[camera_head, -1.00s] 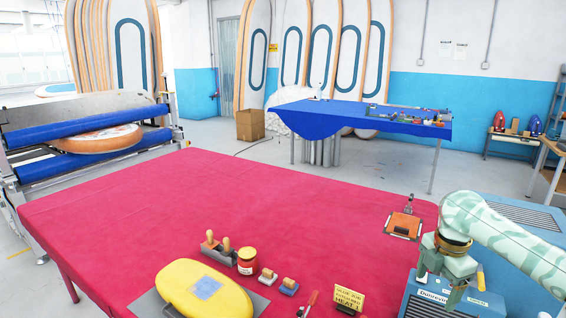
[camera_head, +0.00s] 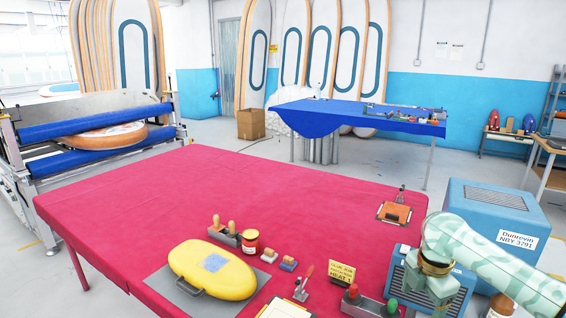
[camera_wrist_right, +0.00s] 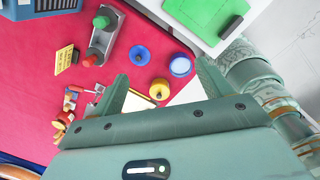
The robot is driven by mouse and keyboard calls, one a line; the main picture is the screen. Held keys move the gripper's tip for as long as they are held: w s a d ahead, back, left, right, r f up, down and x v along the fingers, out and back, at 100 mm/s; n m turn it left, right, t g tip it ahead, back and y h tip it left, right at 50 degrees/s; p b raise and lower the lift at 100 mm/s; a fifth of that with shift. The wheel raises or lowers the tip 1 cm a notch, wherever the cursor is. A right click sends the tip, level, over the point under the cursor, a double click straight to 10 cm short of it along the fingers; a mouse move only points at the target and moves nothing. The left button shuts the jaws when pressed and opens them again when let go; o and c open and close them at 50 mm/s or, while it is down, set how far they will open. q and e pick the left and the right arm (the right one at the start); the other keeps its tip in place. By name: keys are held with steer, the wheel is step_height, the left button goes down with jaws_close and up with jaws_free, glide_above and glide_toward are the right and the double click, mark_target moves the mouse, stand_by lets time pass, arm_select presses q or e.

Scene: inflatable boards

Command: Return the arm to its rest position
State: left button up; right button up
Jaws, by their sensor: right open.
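My right arm comes in from the lower right in the head view. Its gripper (camera_head: 428,292) hangs in front of a small blue machine (camera_head: 397,275) at the table's right end. In the right wrist view the two fingers of the gripper (camera_wrist_right: 160,82) stand apart with nothing between them, so it is open and empty. Below it the red-covered table (camera_head: 230,185) shows with loose items. My left arm and gripper are not in view.
A yellow sign (camera_head: 341,274) stands by the blue machine. An orange clamp plate (camera_head: 394,213) lies on the right.

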steer(key=s+a+f+m+t+y, duration=0.2)
steer(key=s+a+f+m+t, duration=0.2)
steer(key=s+a+f, duration=0.85)
steer(key=s+d+r+m+t+h, duration=0.1)
steer(key=s+d+r+m+h, duration=0.2)
steer(key=s+d+m, duration=0.3)
steer(key=s+d+r+m+t+h, duration=0.1)
steer(key=s+d+r+m+h, duration=0.2)
steer(key=s+d, duration=0.45)
steer(key=s+a+f+m+g+y+b, duration=0.1)
steer(key=s+a+f+g+b, duration=0.15)
steer(key=f, duration=1.45)
steer(key=s+a+f+g+y+b, duration=0.1)
steer(key=s+a+f+y+b, duration=0.2)
steer(key=f, duration=1.4)
arm_select(q)
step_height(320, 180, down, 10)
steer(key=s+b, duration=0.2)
steer(key=b, duration=0.2)
arm_select(e)
steer(key=s+f+m+g, duration=0.2)
steer(key=s+f+m, duration=0.1)
steer(key=s+f, duration=1.5)
steer(key=s, duration=0.3)
steer(key=shift+a+f+g, duration=0.25)
steer(key=shift+a+g, duration=0.1)
steer(key=shift+a, duration=0.05)
